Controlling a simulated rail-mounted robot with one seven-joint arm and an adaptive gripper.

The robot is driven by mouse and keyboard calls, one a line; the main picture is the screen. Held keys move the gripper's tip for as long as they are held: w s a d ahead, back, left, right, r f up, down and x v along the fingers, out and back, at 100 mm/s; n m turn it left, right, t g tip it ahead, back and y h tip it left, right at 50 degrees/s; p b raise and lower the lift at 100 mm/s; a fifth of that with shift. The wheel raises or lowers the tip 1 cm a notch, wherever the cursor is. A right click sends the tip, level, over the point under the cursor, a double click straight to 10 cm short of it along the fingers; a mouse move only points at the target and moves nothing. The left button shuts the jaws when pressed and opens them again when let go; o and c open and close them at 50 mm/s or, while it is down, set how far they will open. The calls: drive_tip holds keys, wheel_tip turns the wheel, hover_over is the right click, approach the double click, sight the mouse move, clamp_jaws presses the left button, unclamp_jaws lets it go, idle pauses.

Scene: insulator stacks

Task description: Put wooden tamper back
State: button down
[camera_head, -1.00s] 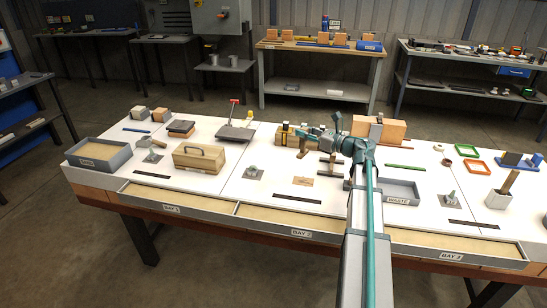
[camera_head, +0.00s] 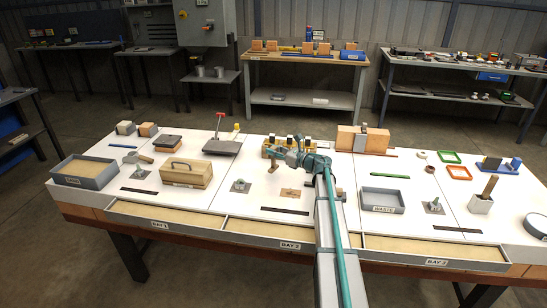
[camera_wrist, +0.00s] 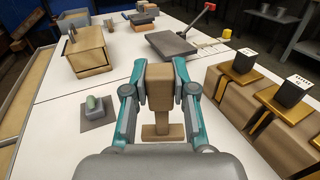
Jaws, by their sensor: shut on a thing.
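My gripper (camera_wrist: 159,73) is shut on the wooden tamper (camera_wrist: 159,94), with one teal finger on each side of its block-like upper part. The tamper's narrower stem and wide flat foot show below the fingers in the wrist view. In the head view my gripper (camera_head: 273,152) is over the white bench top, in front of the insulator stacks (camera_head: 292,143). The tamper (camera_head: 272,166) is small and partly hidden there. I cannot tell whether its foot touches the bench.
A wooden box with a handle (camera_head: 187,173) and a small grey plate with a green-topped piece (camera_head: 240,186) are to the left. A brown pad (camera_head: 290,193) lies nearer the front. A grey waste tray (camera_head: 382,201) is to the right. White bench shows between them.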

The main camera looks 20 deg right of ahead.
sight(275, 157)
drive_tip(key=f+p, duration=0.1)
drive_tip(key=f, duration=0.2)
drive_tip(key=shift+w, duration=0.2)
drive_tip(key=shift+f, duration=0.15)
drive_tip(key=shift+f+b, duration=0.2)
drive_tip(key=shift+b, duration=0.15)
drive_tip(key=c, duration=0.9)
unclamp_jaws()
drive_tip(key=shift+c, duration=0.2)
drive_tip(key=shift+r, duration=0.1)
drive_tip(key=shift+r, duration=0.15)
drive_tip(key=b+v, duration=0.1)
drive_tip(key=v, duration=1.1)
drive_tip(key=shift+b, duration=0.3)
drive_tip(key=shift+s+a, duration=0.1)
drive_tip(key=shift+a, duration=0.05)
